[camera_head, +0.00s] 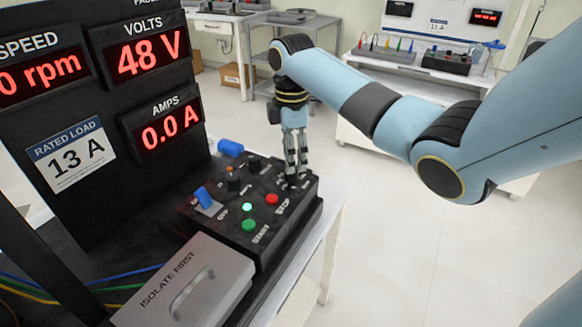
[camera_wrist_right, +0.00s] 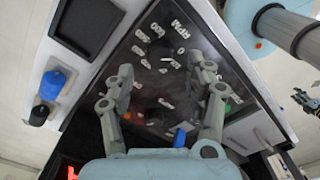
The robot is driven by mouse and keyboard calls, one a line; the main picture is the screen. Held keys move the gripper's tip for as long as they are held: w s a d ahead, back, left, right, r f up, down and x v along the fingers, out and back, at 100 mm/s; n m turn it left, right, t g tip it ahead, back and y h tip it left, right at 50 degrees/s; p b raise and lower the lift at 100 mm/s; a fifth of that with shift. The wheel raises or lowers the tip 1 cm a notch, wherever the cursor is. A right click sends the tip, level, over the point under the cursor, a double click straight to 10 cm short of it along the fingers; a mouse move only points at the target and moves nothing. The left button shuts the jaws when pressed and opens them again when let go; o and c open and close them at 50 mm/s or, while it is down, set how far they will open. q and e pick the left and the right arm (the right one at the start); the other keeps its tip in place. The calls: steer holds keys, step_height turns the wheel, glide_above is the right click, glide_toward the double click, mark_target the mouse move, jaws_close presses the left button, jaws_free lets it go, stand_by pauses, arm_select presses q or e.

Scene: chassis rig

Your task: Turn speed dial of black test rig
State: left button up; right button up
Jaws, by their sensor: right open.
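The black test rig's control box (camera_head: 252,210) carries a blue switch (camera_head: 204,197), a red STOP button (camera_head: 271,199), a green START button (camera_head: 250,224) and dark knobs (camera_head: 254,163) toward the back. My right gripper (camera_head: 297,172) points down over the box's back right corner. In the wrist view it is open (camera_wrist_right: 164,68), with pale scale marks on the dark panel (camera_wrist_right: 165,112) between and beyond the fingers. I cannot make out the speed dial clearly or tell whether the fingers touch it. A small dark gripper, seemingly my left, shows at the wrist view's right edge (camera_wrist_right: 305,101).
The display board reads 0 rpm on its speed display (camera_head: 40,78), 48 V and 0.0 A. An ISOLATE FIRST cover (camera_head: 190,285) with a handle stands in front of the box. A blue object (camera_head: 230,148) lies behind it. Open floor (camera_head: 420,240) is at right.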

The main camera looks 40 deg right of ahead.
mark_target(291, 175)
steer(key=shift+f, duration=2.1)
jaws_close()
